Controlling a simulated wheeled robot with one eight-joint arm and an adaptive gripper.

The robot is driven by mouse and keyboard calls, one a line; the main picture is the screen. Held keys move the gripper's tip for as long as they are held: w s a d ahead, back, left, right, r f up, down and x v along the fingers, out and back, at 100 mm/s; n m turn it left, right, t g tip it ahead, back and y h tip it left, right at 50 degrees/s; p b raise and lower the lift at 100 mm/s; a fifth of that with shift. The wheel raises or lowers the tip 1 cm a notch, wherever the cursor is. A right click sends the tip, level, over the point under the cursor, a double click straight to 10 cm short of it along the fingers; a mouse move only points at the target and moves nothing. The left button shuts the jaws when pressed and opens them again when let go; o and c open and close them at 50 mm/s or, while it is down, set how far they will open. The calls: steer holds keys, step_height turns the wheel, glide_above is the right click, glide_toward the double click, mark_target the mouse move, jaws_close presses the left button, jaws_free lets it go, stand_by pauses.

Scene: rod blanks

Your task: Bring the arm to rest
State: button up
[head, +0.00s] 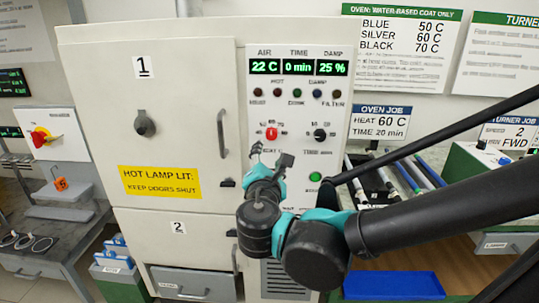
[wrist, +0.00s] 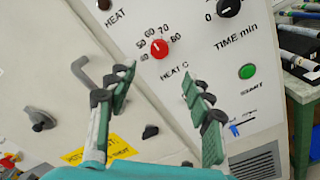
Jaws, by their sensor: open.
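My gripper (head: 272,155) is at the end of my raised arm, in front of the oven's control panel in the head view. In the wrist view its two fingers (wrist: 156,80) stand apart with nothing between them. The red heat knob (head: 271,133) is just beyond the fingertips; it also shows in the wrist view (wrist: 159,48). I see no contact with it. The black time knob (head: 320,134) and the green start button (head: 315,177) are to the right. The displays (head: 298,67) read 22 C, 0 min and 25 %.
The oven's upper door (head: 180,100) and lower door (head: 150,237) look shut. A rack of rods (head: 390,180) stands right, partly behind my arm, with a blue tray (head: 393,286) below it. A bench (head: 60,240) and a red-and-yellow switch (head: 40,137) are at left.

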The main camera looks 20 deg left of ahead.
steer(key=shift+w, duration=0.1)
steer(key=w+d+f+m+g+h, duration=0.25)
steer(key=d+f+m, duration=0.2)
steer(key=d, duration=0.25)
steer(key=w+d+f+m+g+h, duration=0.2)
steer(key=w+d+f+m, duration=0.15)
steer(key=d+f, duration=0.35)
steer(key=w+d+f+m+g+h, duration=0.2)
steer(key=w+d+f+m+h, duration=0.15)
steer(key=d, duration=0.45)
steer(key=s+d+f+m+g+y, duration=0.1)
steer(key=s+d+f+m+g, duration=0.2)
steer(key=d+f+m, duration=0.4)
steer(key=s+d+f+m+g+y, duration=0.2)
steer(key=s+d+f+m, duration=0.4)
steer(key=d+m, duration=0.3)
steer(key=shift+s+f+m+g+y, duration=0.15)
steer(key=shift+f+m+g+y, duration=0.15)
steer(key=shift+f+m+g, duration=0.7)
steer(key=shift+r, duration=0.15)
